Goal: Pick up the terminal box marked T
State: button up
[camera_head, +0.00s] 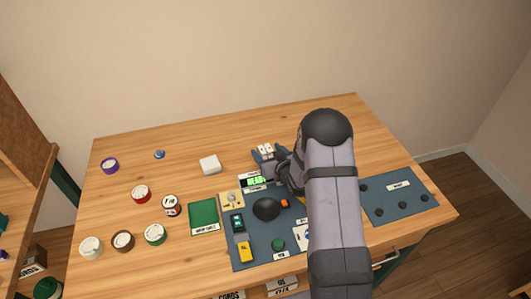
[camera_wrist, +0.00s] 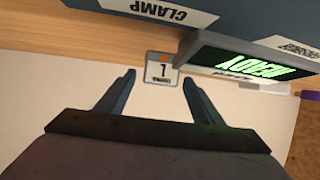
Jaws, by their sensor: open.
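A small pale box (camera_wrist: 161,68) with a grey edge, an orange spot and a dark mark shows in the wrist view. The mark looks like an upside-down T or a 1; the small print is hard to read. My gripper (camera_wrist: 160,86) is open, and the box appears in the gap between its fingertips, a little beyond them. No contact is visible. In the head view my gripper (camera_head: 269,154) is at the back of the blue-grey board, beside small white pieces (camera_head: 265,148), and my arm hides part of the area.
A lit READY display (camera_head: 255,181) stands close to my gripper; it also shows in the wrist view (camera_wrist: 255,62). A white block (camera_head: 210,165) sits left of it. A dark ball (camera_head: 266,209) is on the board.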

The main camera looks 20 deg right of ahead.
aim_at(267, 152)
jog(key=c, duration=1.2)
jog(key=shift+r, duration=0.15)
jog(key=shift+a+r+b, duration=0.1)
jog(key=shift+r+b, duration=0.65)
jog(key=shift+r, duration=4.1)
